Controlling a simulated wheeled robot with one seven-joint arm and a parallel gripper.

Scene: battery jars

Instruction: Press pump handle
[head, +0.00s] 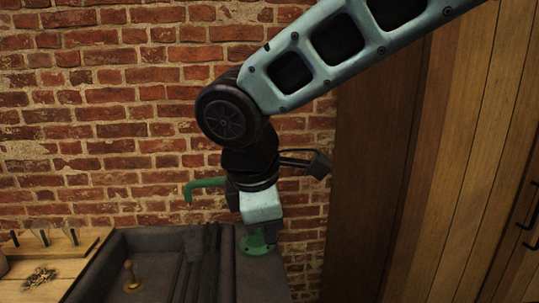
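A green pump stands at the right end of the dark sink counter in the head view, in front of the brick wall. Its curved spout (205,184) points left and bends down. Its round green base (256,244) rests on the counter. My arm hides the middle of the pump, and I cannot make out its handle. My gripper (267,232) points down in front of the pump, with its pale body over the column and its dark fingers just above or beside the base. I cannot tell whether it touches the pump or how far its fingers are apart.
A dark grey sink basin (110,270) lies left of the pump, with a small brass knobbed piece (131,278) in it. Wooden panels (450,190) rise at right.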

